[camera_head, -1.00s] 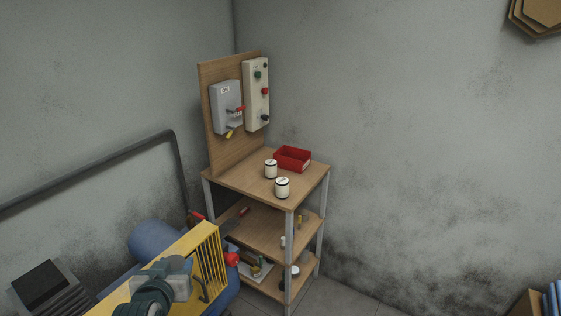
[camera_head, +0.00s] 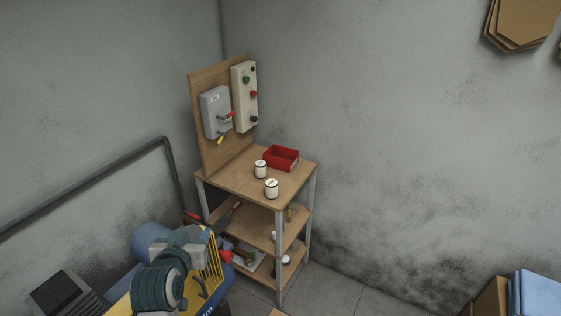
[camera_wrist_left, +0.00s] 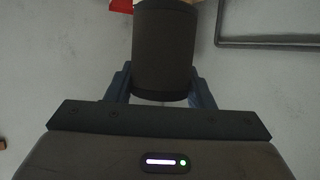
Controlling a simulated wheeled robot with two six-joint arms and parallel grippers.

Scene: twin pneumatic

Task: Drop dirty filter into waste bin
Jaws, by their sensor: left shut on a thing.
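The dirty filter (camera_wrist_left: 165,45), a dark grey cylinder, shows in the left wrist view. My left gripper (camera_wrist_left: 163,88) is shut on it, with a blue-grey finger on each side. In the head view my left arm reaches in at the lower left, in front of the yellow and blue machine; I cannot make out the filter clearly there. I see no waste bin that I can identify in either view. My right gripper is not in view.
A wooden shelf unit (camera_head: 238,183) stands in the corner, with two white canisters (camera_head: 271,189) and a red tray (camera_head: 281,158) on top. The yellow and blue machine (camera_head: 212,285) is at lower left. Cardboard and a blue object (camera_head: 540,293) are at lower right.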

